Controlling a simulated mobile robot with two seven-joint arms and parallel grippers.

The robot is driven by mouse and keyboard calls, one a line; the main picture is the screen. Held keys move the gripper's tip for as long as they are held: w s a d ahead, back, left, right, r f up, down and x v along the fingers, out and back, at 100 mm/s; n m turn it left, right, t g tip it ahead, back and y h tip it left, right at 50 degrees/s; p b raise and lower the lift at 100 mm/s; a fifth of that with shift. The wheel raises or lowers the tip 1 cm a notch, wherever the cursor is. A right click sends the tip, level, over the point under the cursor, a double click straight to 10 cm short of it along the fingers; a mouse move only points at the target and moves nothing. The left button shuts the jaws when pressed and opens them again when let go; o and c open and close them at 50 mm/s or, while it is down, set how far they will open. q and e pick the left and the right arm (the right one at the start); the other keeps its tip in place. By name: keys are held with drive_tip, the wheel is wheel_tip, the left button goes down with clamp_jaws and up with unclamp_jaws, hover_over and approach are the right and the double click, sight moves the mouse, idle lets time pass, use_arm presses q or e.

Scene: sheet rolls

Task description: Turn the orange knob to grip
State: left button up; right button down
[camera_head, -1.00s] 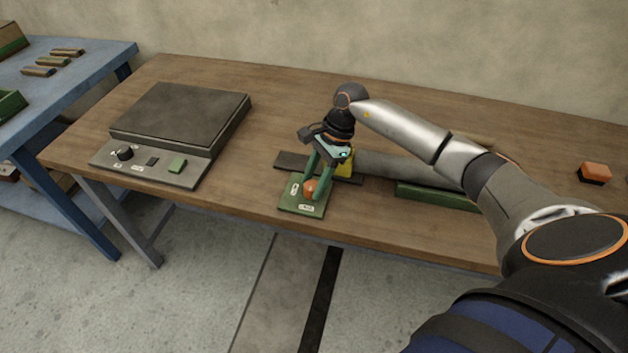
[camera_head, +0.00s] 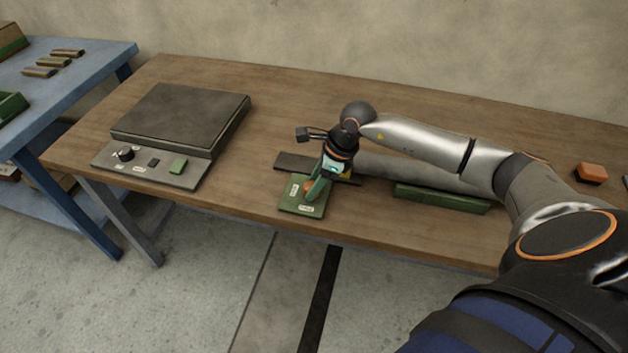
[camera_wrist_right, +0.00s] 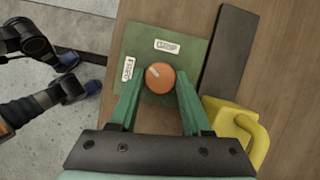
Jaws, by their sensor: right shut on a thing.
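The orange knob (camera_head: 308,187) stands on a green plate (camera_head: 288,206) at the table's front edge. In the right wrist view the knob (camera_wrist_right: 162,79) is round, with a pale pointer mark toward the upper left. That mark lies between two white labels on the plate (camera_wrist_right: 190,58), whose words I cannot read surely. My right gripper (camera_wrist_right: 160,88) has its green fingers on both sides of the knob, shut on it. In the head view the right gripper (camera_head: 312,187) comes down from above and partly hides the knob. My left gripper is not in view.
A dark bar (camera_wrist_right: 229,50) and a yellow handle (camera_wrist_right: 245,130) sit beside the plate. A grey roll (camera_head: 400,167) and a green block (camera_head: 440,198) lie to the right. A flat grey device (camera_head: 180,115) stands left. An orange-topped block (camera_head: 591,172) lies far right.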

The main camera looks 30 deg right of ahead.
drive_tip(key=m, duration=0.2)
drive_tip(key=shift+s+a+r+m+t+h, duration=0.1)
drive_tip(key=shift+m+t+h, duration=0.3)
drive_tip(key=m+h, duration=0.1)
drive_tip(key=m, duration=0.2)
drive_tip(key=shift+a+m+t, duration=0.1)
drive_tip(key=shift+m+t, duration=0.2)
drive_tip(key=shift+a+m+h, duration=0.1)
drive_tip(key=shift+m+h, duration=0.5)
drive_tip(key=shift+m, duration=0.5)
drive_tip(key=shift+m+b, duration=0.4)
drive_tip(key=shift+m, duration=0.4)
drive_tip(key=shift+h, duration=0.3)
drive_tip(key=shift+m, duration=0.3)
drive_tip(key=shift+c, duration=1.8)
unclamp_jaws()
